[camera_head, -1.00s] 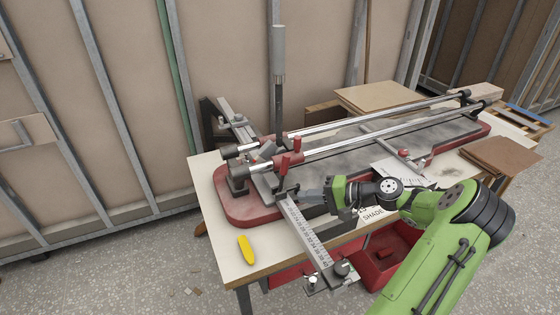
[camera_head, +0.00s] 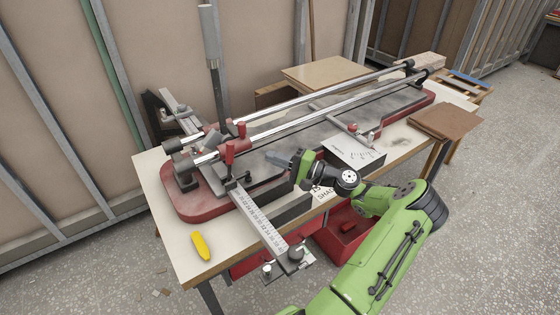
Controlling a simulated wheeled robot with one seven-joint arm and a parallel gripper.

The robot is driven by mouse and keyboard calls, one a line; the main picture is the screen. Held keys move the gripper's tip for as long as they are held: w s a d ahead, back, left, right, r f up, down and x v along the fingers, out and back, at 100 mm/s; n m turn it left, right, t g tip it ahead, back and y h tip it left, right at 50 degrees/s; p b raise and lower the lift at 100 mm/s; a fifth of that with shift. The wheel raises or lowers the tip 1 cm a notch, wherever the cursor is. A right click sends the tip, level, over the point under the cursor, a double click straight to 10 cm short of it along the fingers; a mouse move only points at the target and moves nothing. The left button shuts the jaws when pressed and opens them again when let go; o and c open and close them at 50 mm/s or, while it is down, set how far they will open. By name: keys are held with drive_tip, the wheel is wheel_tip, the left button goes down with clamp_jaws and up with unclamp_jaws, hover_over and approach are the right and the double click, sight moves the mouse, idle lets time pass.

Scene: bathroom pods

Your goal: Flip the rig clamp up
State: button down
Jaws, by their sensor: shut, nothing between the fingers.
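A tile-cutting rig with a red base (camera_head: 196,208) and two chrome rails lies along the workbench (camera_head: 185,258). A ruler arm (camera_head: 262,222) runs out toward the front and ends in a dark clamp-like fitting with knobs (camera_head: 290,259). I cannot tell for sure which part is the clamp. My gripper (camera_head: 270,157) is shut and empty, pointing left over the rig's grey bed, right of the red lever and apart from it. Its fingertips are small and hard to make out.
A yellow object (camera_head: 200,245) lies at the bench's front left. A red bin (camera_head: 342,230) sits below the bench's front edge, partly behind my arm. Brown boards (camera_head: 444,121) lie at the right.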

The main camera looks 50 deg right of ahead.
drive_tip(key=w+a+r, duration=0.1)
drive_tip(key=w+a, duration=0.3)
drive_tip(key=w, duration=0.2)
drive_tip(key=shift+w+a+b, duration=0.2)
drive_tip(key=shift+a+b, duration=0.15)
drive_tip(key=shift+a, duration=0.05)
drive_tip(key=shift+r, duration=0.1)
